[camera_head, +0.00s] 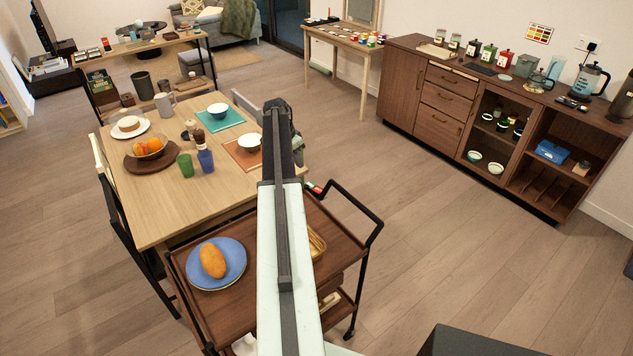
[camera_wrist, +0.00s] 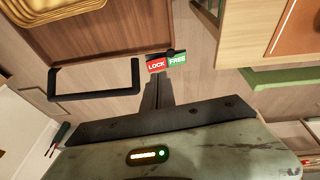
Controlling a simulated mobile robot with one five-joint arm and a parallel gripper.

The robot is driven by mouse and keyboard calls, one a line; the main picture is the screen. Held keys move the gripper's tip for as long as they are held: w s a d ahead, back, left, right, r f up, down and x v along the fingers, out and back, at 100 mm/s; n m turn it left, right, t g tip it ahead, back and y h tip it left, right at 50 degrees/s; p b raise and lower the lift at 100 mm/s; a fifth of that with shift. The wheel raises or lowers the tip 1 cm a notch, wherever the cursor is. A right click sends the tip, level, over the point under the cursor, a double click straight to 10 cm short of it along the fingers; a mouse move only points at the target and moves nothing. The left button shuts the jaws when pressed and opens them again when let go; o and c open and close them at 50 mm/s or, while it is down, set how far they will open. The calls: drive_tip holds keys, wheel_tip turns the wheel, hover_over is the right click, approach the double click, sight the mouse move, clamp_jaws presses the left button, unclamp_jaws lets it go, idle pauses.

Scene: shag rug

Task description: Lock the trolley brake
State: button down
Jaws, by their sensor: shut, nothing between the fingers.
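The trolley (camera_head: 235,312) is a dark wooden cart with a black frame and a black push handle (camera_head: 372,233). The handle also shows in the wrist view (camera_wrist: 93,95). The brake's label plate has a red LOCK half (camera_wrist: 157,67) on the left and a green FREE half (camera_wrist: 177,60) on the right. A dark brake lever (camera_wrist: 166,53) appears along the plate's upper edge; its exact setting is unclear. My gripper (camera_wrist: 157,84) is shut and empty, its fingertips just below the plate in the wrist view. Whether they touch it I cannot tell. In the head view my arm hides the fingertips.
A blue plate (camera_head: 233,281) with an orange-brown food item (camera_head: 212,260) sits on the trolley top, with a gold wire basket (camera_head: 317,243) nearby. The laid dining table (camera_head: 145,220) stands close behind. Open floor (camera_head: 440,220) lies to the right, before the wooden sideboard (camera_head: 405,85).

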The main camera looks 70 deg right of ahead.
sight(320, 190)
drive_tip(key=s+d, duration=0.1)
drive_tip(key=s+d+m, duration=0.1)
drive_tip(key=s, duration=0.1)
drive_tip(key=shift+d+r, duration=0.2)
drive_tip(key=shift+f, duration=0.15)
drive_tip(key=b+x, duration=0.8)
drive_tip(key=a+b+x, duration=0.1)
drive_tip(key=b+x, duration=0.4)
drive_tip(key=shift+a+f, duration=0.1)
drive_tip(key=shift+f, duration=0.1)
drive_tip(key=shift+s+f+b, duration=0.15)
drive_tip(key=shift+f+b, duration=0.15)
drive_tip(key=shift+b, duration=0.05)
drive_tip(key=shift+r, duration=0.1)
